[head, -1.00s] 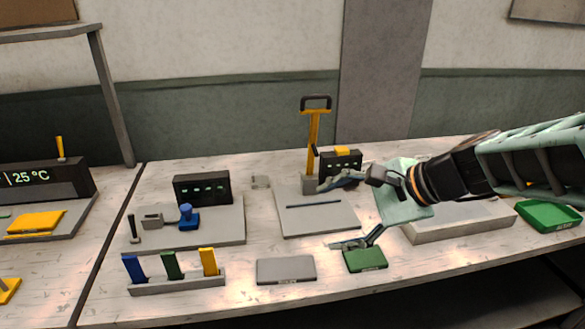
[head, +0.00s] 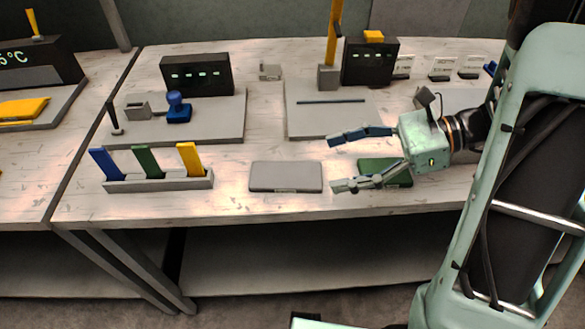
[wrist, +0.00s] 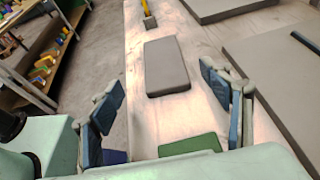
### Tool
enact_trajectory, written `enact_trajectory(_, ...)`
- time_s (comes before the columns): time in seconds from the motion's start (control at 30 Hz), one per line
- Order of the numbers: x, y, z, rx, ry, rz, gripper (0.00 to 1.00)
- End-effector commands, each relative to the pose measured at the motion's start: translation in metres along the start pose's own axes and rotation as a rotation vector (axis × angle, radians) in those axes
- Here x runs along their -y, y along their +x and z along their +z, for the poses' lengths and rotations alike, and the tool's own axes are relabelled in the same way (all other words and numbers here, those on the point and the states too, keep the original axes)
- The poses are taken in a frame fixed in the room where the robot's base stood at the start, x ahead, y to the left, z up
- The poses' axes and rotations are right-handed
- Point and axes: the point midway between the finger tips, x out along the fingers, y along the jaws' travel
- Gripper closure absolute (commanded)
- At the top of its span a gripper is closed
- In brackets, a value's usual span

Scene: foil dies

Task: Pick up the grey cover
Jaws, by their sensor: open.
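The grey cover (head: 286,177) is a flat grey rectangle lying on the table near its front edge. In the wrist view the grey cover (wrist: 166,66) lies ahead, beyond the fingertips and roughly between their lines. My gripper (head: 346,163) is open and empty, just right of the cover, with its fingers pointing left toward it. In the wrist view my gripper (wrist: 160,82) shows its two fingers spread wide apart. I cannot tell its exact height above the table.
A green flat piece (head: 385,168) lies under my gripper. Left of the cover stands a grey holder (head: 160,184) with blue, green and yellow tabs. Behind are a grey plate (head: 345,118) with a dark slot and a grey base (head: 225,128) with a blue knob.

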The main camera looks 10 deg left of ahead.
Motion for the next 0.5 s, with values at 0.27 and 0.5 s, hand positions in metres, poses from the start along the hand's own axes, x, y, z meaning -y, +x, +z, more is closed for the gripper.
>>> enact_trajectory(0.27,0.000,0.037,0.000,-0.002,-0.003,0.002,0.29)
enact_trajectory(0.5,0.002,0.060,-0.004,-0.003,-0.002,0.004,0.29)
